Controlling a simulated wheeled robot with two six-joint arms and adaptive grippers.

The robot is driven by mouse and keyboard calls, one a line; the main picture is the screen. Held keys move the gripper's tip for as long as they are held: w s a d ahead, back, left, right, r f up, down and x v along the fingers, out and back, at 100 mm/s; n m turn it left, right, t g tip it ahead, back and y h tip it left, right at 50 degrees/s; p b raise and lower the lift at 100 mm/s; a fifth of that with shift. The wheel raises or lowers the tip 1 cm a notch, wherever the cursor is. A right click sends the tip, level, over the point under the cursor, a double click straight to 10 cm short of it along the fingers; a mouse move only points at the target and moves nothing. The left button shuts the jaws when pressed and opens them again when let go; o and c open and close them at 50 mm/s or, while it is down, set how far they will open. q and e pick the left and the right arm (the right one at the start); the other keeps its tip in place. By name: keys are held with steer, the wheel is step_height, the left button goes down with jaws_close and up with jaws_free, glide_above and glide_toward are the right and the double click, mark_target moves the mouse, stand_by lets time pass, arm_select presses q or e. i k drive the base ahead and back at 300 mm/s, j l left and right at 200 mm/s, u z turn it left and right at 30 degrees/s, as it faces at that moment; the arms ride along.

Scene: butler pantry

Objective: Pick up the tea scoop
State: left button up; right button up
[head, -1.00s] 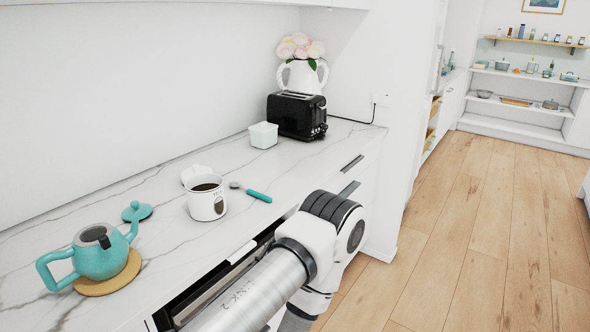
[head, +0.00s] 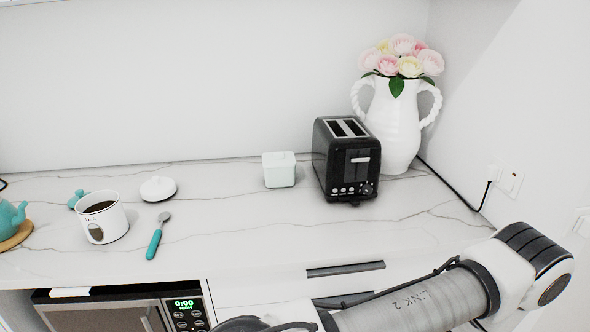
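The tea scoop (head: 156,241) lies on the marble counter to the right of the tea canister. It has a teal handle toward the front edge and a small grey bowl toward the back. The white tea canister (head: 103,222) is open, with dark contents and a TEA label. One of my arms crosses the lower right of the head view, in front of the counter and apart from the scoop. Neither gripper's fingers can be seen.
A black toaster (head: 347,160), a pale green lidded box (head: 279,169) and a white flower vase (head: 394,125) stand farther right. A teal teapot (head: 10,220) is cut off at the left edge. A microwave (head: 110,316) sits below the counter. The counter right of the scoop is clear.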

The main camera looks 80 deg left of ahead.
mark_target(163, 216)
steer(key=u, duration=0.9)
steer(key=i+l+u, duration=0.1)
steer(key=u, duration=0.8)
steer(key=l+u, duration=0.1)
steer(key=u, duration=0.35)
steer(key=l+u, duration=0.1)
steer(key=u, duration=0.8)
steer(key=l+u, duration=0.1)
steer(key=u, duration=0.35)
